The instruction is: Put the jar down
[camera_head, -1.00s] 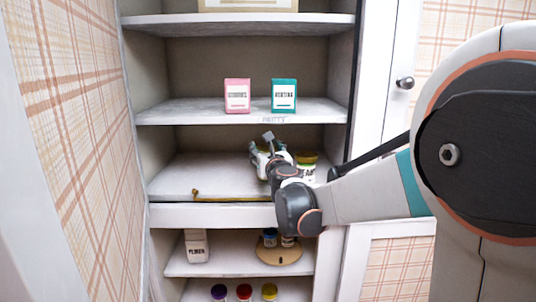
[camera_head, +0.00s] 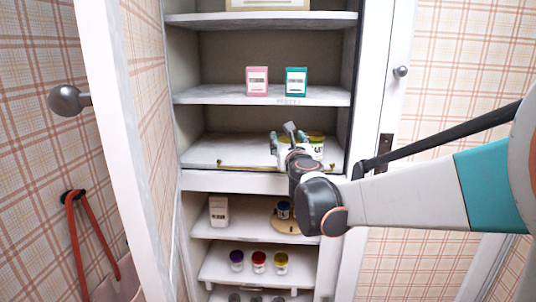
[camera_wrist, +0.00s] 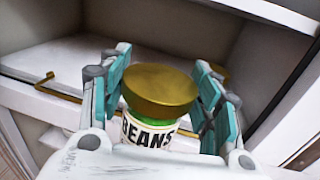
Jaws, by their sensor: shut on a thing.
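The jar (camera_wrist: 150,134) has a gold lid and a white label reading BEANS, with green showing under the lid. My gripper (camera_wrist: 162,78) has its teal-padded fingers closed on either side of the jar in the wrist view. In the head view my gripper (camera_head: 289,137) is at the right part of the middle shelf (camera_head: 225,150). The held jar is mostly hidden there behind the gripper.
A brass rail (camera_head: 240,167) runs along the shelf's front edge. The shelf's left part is clear. A pink box (camera_head: 257,81) and a teal box (camera_head: 296,81) stand on the shelf above. Lower shelves hold a white carton (camera_head: 218,211), a round board and several small jars.

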